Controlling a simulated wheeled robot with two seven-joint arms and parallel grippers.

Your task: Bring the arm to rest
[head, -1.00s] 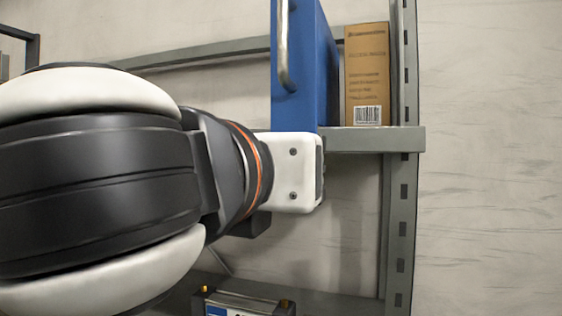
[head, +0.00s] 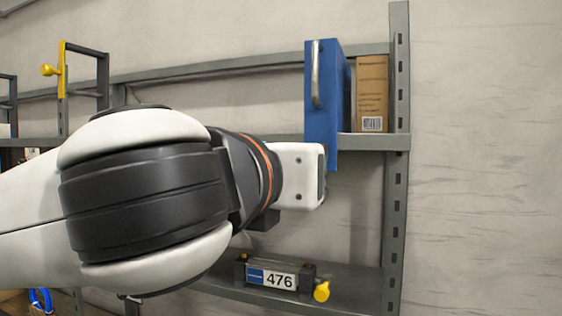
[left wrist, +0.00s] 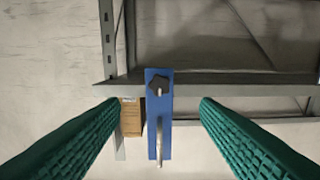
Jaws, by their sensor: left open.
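My left arm comes in from the left in the head view, and its white gripper body (head: 302,175) is in front of the shelf, below and left of a blue panel. The fingers are hidden there. In the left wrist view, the two green ribbed fingers of my left gripper (left wrist: 162,102) are wide apart with nothing held. The blue panel (left wrist: 155,112), with a metal handle and a dark star-shaped knob, shows beyond and between them, apart from both. In the head view the blue panel (head: 321,110) stands upright on the upper shelf. My right gripper is not in view.
A brown box (head: 371,88) stands right of the panel on the grey upper shelf (head: 375,142). A unit labelled 476 (head: 272,276) with a yellow knob (head: 321,292) sits on the lower shelf. A yellow handle (head: 62,70) is at far left. The wall right of the post is clear.

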